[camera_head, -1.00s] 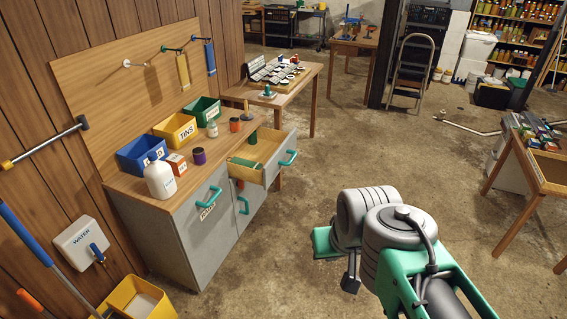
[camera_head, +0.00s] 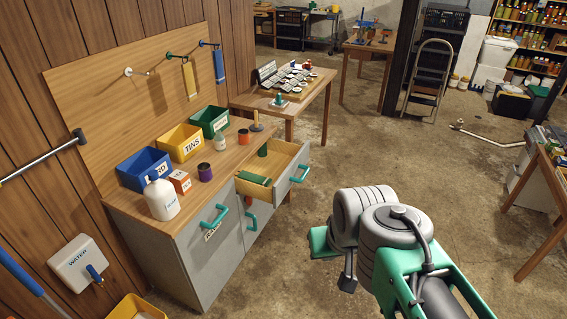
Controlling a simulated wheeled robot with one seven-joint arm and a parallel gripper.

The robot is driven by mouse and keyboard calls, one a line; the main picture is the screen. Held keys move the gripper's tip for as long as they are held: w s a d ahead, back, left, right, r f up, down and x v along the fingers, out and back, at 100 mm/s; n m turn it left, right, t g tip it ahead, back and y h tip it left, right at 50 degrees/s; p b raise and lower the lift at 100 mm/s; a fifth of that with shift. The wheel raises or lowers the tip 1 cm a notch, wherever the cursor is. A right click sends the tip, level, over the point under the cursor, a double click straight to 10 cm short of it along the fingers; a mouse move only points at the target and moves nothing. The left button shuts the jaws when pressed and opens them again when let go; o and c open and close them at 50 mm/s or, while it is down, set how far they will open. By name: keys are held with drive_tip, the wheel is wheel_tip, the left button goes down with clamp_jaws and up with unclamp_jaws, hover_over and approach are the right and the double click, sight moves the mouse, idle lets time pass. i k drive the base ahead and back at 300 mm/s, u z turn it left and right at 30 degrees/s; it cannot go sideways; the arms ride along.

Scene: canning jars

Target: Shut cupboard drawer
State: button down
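The cupboard (camera_head: 205,262) is grey with a wooden top and stands against the plank wall at left. Its upper right drawer (camera_head: 287,190) is pulled open, with a teal handle (camera_head: 300,173) on its grey front. A green item (camera_head: 254,179) lies inside, and a dark green cylinder (camera_head: 263,150) shows at its far side. My arm enters at lower right. My gripper (camera_head: 328,246) is mostly hidden behind my grey wrist, to the right of the drawer and apart from it. I cannot tell whether it is open or shut.
Blue (camera_head: 145,172), yellow (camera_head: 181,143) and green bins (camera_head: 210,121), a white bottle (camera_head: 161,198) and small jars stand on the cupboard top. A wooden table (camera_head: 310,98) stands behind, another (camera_head: 541,207) at right.

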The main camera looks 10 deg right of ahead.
sight(285, 162)
drive_tip(key=u, duration=0.35)
drive_tip(key=i, duration=1.8)
drive_tip(key=u, duration=0.3)
